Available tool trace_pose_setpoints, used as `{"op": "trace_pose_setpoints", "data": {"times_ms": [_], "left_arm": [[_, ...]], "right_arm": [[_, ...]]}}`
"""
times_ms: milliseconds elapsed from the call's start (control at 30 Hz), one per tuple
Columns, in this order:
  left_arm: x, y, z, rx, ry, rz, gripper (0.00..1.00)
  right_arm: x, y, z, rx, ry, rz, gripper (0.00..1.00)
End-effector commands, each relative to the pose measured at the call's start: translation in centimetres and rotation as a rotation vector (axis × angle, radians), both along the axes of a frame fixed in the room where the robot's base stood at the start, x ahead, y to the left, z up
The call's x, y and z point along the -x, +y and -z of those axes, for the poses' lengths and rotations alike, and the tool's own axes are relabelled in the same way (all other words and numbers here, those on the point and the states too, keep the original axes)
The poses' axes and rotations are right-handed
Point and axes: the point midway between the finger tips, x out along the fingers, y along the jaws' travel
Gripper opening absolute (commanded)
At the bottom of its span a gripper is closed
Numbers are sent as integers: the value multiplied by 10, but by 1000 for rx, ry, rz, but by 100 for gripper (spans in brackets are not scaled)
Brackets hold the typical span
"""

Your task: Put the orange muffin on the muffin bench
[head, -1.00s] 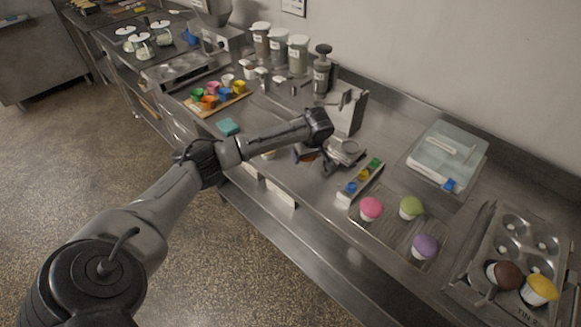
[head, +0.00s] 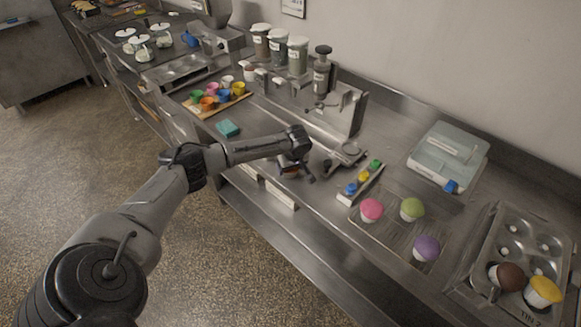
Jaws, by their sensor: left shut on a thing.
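My left gripper (head: 296,174) is over the steel counter, left of the scale-like metal device, with its fingers pointing down. Pink (head: 371,209), green (head: 412,208) and purple (head: 426,247) muffins stand on a flat steel mat (head: 395,238) to the right. I cannot tell which surface is the muffin bench. My right gripper is out of view.
A small rack with blue, yellow and green pieces (head: 362,180) stands between the gripper and the muffins. A tin (head: 507,222) at the right holds brown and yellow muffins. A teal sponge (head: 228,128) lies left.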

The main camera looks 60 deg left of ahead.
Motion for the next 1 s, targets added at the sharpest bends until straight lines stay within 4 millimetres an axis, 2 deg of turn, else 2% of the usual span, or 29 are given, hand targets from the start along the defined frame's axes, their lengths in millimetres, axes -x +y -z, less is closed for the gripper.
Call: {"op": "trace_pose_setpoints", "data": {"times_ms": [333, 367, 633, 867, 1000], "left_arm": [[0, 0, 2, 1, -1, -1, 60], [0, 0, 3, 1, -1, -1, 74], [0, 0, 2, 0, -1, 0, 98], [0, 0, 2, -1, -1, 0, 98], [-1, -2, -9, 0, -4, 2, 98]], "right_arm": [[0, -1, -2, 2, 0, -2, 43], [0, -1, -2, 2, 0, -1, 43], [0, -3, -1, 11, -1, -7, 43], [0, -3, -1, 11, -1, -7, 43], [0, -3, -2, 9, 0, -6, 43]]}}
